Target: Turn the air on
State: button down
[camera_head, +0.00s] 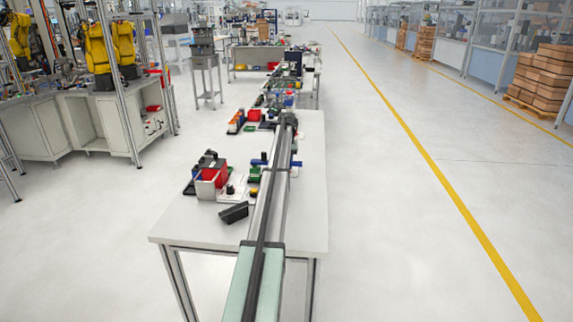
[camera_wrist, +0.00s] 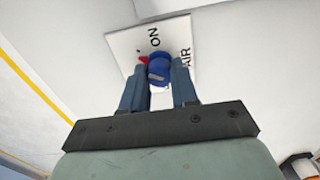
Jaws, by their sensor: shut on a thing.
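In the wrist view a white square panel (camera_wrist: 122,42) carries the printed black words ON and AIR. A round blue knob (camera_wrist: 159,70) sits at its middle, with a small red pointer mark at its upper left, near the word ON. My gripper (camera_wrist: 162,66) has its two blue-grey fingers on either side of the knob and is shut on it. The fingers hide part of the panel and its lettering. In the head view I cannot clearly pick out the gripper or the knob.
A red box (camera_head: 214,172) and a black tray (camera_head: 234,212) lie left of the rail. Open floor with a yellow line (camera_head: 420,150) lies to the right.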

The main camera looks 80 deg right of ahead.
jog(key=shift+m, duration=1.2)
jog(key=c, duration=0.9)
grip_release()
jog(key=shift+o, duration=0.2)
jog(key=shift+r, duration=0.1)
notch_tip(320, 180, up, 14)
